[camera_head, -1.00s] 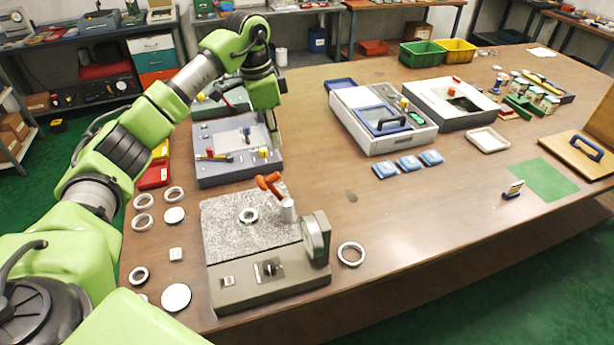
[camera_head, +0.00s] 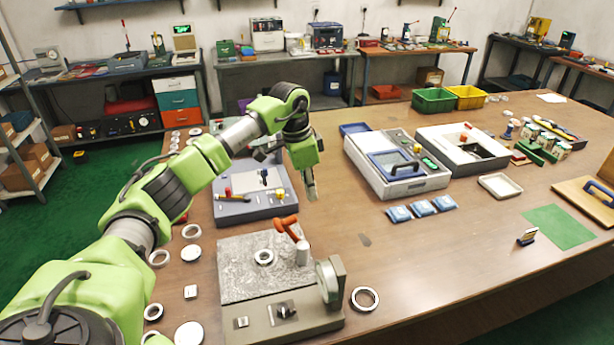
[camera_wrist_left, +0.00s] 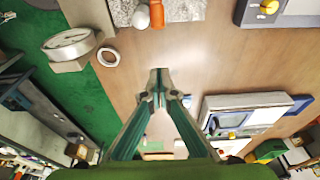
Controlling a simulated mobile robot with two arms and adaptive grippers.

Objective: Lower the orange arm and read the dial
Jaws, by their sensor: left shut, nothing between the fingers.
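The orange arm (camera_head: 287,227) is on the measuring device, raised and tilted above its speckled grey plate (camera_head: 238,270). A metal ring (camera_head: 263,257) lies on the plate beneath it. The dial (camera_head: 329,281) is a round gauge at the device's right end, seen edge-on, so its reading cannot be made out. In the left wrist view the orange arm (camera_wrist_left: 157,14) is at the top edge and the dial (camera_wrist_left: 71,44) at upper left. My left gripper (camera_head: 311,193) is shut and empty, above the table behind the device and apart from the arm. My right gripper is not in view.
A loose ring (camera_head: 365,299) lies right of the device. Several rings and discs lie to its left. A grey box with small levers (camera_head: 248,208) stands behind it. Blue packets (camera_head: 422,208) and a white case (camera_head: 440,180) stand to the right. The table's middle is clear.

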